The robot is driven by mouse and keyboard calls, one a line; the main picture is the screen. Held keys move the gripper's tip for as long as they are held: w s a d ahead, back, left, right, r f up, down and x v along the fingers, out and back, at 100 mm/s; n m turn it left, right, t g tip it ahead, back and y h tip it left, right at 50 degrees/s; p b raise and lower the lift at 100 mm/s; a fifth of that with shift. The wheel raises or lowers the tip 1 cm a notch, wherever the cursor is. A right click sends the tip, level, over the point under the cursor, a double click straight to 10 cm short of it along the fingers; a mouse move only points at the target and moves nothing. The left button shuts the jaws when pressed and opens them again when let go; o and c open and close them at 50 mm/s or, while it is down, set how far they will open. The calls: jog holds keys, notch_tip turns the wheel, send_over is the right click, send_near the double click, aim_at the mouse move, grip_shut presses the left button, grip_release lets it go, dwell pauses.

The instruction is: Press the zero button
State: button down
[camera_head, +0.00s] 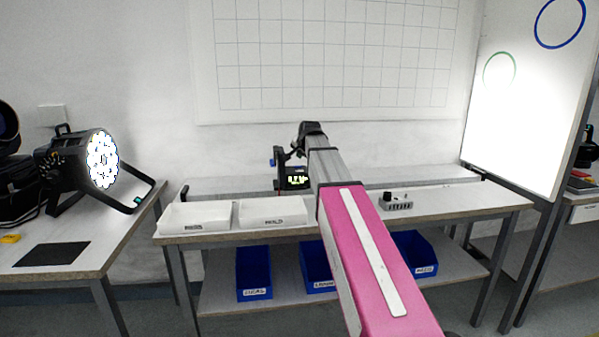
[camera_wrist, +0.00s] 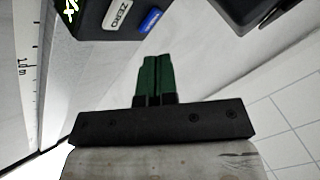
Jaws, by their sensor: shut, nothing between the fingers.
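A black device with a lit yellow-green display (camera_head: 297,179) stands on the middle bench in the head view. In the wrist view its dark casing (camera_wrist: 92,16) fills the top. A white label reading ZERO (camera_wrist: 121,14) is on its face, with a small blue button-like piece (camera_wrist: 151,19) beside it on the right. My gripper (camera_wrist: 157,60) has green fingers, shut together with nothing between them. The fingertips lie just below the blue piece in the picture, with a visible gap. In the head view my arm hides the fingers.
Two white trays (camera_head: 196,228) (camera_head: 275,222) stand on the bench left of my arm. A small grey block with holes (camera_head: 396,206) is to the right. Blue bins (camera_head: 254,282) sit on the lower shelf. A lit par can (camera_head: 85,165) stands on the left table.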

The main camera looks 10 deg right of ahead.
jog(key=shift+f, duration=1.6)
jog(key=shift+f, duration=0.75)
dwell(1.5)
dwell(0.3)
jog(key=shift+r, duration=0.75)
jog(key=shift+r, duration=0.15)
jog(key=shift+r, duration=2.4)
